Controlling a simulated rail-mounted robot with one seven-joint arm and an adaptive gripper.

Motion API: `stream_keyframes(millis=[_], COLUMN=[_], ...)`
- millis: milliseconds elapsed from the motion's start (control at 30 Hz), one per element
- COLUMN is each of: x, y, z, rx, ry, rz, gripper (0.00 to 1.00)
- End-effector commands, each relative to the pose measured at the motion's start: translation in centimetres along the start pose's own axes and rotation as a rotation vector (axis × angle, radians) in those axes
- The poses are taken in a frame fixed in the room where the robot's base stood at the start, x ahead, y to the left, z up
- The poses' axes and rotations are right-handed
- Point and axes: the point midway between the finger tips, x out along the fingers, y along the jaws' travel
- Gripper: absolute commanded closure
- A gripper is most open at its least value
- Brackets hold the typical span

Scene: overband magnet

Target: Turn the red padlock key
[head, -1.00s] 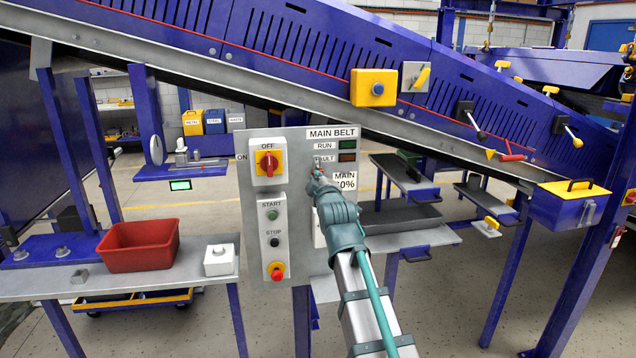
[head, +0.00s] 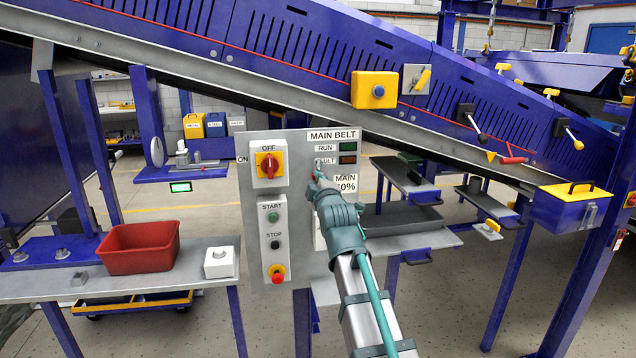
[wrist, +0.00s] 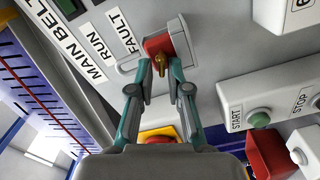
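In the wrist view, the red padlock (wrist: 156,44) sits on a grey hasp on the control panel, beside the FAULT label. A brass key (wrist: 162,67) sticks out of it towards my gripper. My gripper (wrist: 160,66) is open, with one fingertip on each side of the key, close to the padlock. I cannot tell whether either fingertip touches the key. In the head view, my gripper (head: 319,174) is at the panel just below the FAULT label, and it hides the padlock and key there.
The grey panel (head: 300,210) carries a red OFF switch (head: 269,166), a START button (head: 272,216) and a red stop button (head: 277,275). A red bin (head: 139,248) and a white box (head: 220,262) stand on the left bench. A blue conveyor (head: 300,40) slopes above.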

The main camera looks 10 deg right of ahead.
Motion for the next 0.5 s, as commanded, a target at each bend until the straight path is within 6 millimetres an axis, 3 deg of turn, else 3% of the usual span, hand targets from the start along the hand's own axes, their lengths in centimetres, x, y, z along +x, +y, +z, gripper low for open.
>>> stream_keyframes(millis=[500], x=[-0.79], y=[-0.05], z=[0.02], rx=[0.001], ry=[0.000], rz=[0.000], gripper=[0.69])
